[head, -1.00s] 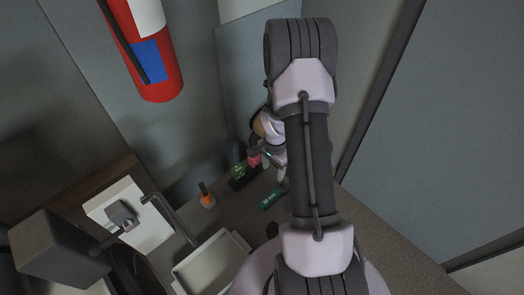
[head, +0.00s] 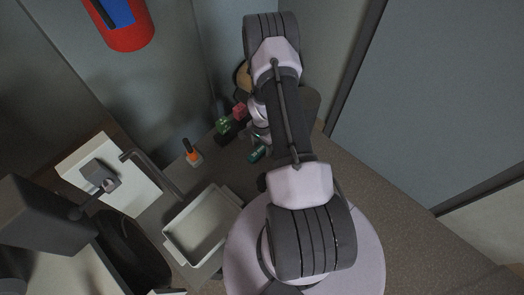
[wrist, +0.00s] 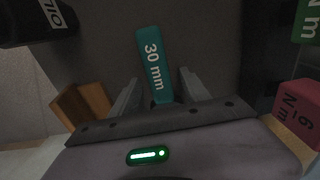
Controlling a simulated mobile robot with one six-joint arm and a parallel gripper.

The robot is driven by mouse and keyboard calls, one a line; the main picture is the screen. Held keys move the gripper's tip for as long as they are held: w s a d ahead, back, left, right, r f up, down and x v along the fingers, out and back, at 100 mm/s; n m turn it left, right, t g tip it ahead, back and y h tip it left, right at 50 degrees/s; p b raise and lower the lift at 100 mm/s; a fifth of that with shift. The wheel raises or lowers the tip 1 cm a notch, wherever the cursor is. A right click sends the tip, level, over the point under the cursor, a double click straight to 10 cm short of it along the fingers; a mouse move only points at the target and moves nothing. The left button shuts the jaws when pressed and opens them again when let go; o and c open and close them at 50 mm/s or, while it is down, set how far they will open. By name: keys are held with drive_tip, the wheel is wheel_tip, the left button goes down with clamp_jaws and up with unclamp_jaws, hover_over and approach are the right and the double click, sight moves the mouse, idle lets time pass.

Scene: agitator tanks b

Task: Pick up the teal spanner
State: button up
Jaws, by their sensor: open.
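The teal spanner (wrist: 153,58), marked "30 mm", shows in the wrist view, its lower end between the fingers of my gripper (wrist: 159,80). The fingers are open, one on each side of it, with gaps at both sides. I cannot tell how far below the fingertips it lies. In the head view a small part of the teal spanner (head: 257,153) shows on the worktop, left of my arm. My arm hides most of my gripper there.
A green block (head: 222,126) and a red block (head: 239,111) stand close behind the spanner. An orange-based item (head: 193,154) and a pale tray (head: 205,228) are to the left. A black oil container (wrist: 38,20) and wooden block (wrist: 82,105) flank the left in the wrist view.

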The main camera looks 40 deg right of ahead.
drive_tip(key=shift+r, duration=0.15)
drive_tip(key=shift+c, duration=0.4)
clamp_jaws()
idle(0.8)
